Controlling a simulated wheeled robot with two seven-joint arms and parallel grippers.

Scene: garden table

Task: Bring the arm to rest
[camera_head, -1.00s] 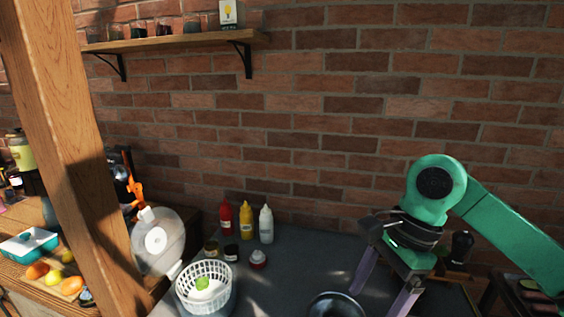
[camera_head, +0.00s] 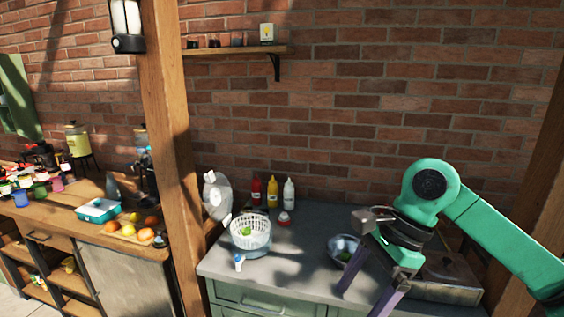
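My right arm, green, comes in from the right. Its gripper (camera_head: 364,289) hangs down over the right part of the grey counter (camera_head: 299,270), in front of a metal bowl (camera_head: 339,243). Its two purple fingers are spread apart with nothing visible between them. The bowl holds something green and is partly covered by the gripper. My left arm and gripper are not in the picture.
A white basket (camera_head: 250,232) with green inside and a clear round lid (camera_head: 217,196) stand at the counter's left. Red (camera_head: 256,189), yellow (camera_head: 272,191) and white (camera_head: 289,193) bottles stand behind. A wooden post (camera_head: 172,150) rises left. A metal box (camera_head: 449,278) lies right.

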